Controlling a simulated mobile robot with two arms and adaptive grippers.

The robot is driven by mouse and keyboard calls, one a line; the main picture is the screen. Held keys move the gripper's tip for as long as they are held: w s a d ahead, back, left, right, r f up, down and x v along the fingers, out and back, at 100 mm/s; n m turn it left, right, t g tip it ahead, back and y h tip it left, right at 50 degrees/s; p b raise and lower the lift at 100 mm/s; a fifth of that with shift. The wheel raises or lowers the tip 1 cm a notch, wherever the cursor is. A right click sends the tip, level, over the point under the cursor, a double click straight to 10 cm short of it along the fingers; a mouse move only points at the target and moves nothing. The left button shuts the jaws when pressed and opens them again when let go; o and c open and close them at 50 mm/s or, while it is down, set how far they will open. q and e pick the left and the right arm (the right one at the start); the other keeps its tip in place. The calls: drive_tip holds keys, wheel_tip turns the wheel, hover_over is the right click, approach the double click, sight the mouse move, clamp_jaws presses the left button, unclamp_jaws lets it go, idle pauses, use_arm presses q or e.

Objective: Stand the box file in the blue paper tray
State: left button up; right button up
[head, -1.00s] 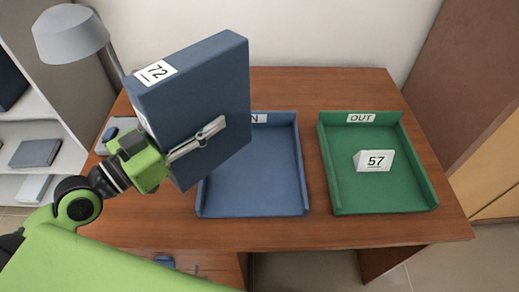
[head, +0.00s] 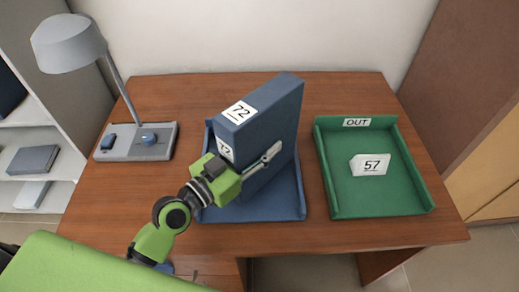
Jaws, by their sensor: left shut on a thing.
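The dark blue box file (head: 272,120) is upright, with a label reading 72 on its top and another on its near end. My left gripper (head: 262,160) is shut on the file near its near end. The file is over or in the blue paper tray (head: 287,206) and hides much of it. I cannot tell whether its bottom touches the tray floor. My right gripper is not in view.
A grey lamp (head: 140,140) stands at the desk's left. The desk (head: 180,92) is clear at the back.

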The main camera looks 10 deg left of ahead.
use_arm(q)
drive_tip(key=shift+a+f, duration=0.15)
drive_tip(key=shift+f, duration=1.1)
drive_tip(key=shift+f+b, duration=0.1)
drive_tip(key=shift+b, duration=0.25)
drive_tip(key=o, duration=1.4)
drive_tip(key=shift+o, duration=0.2)
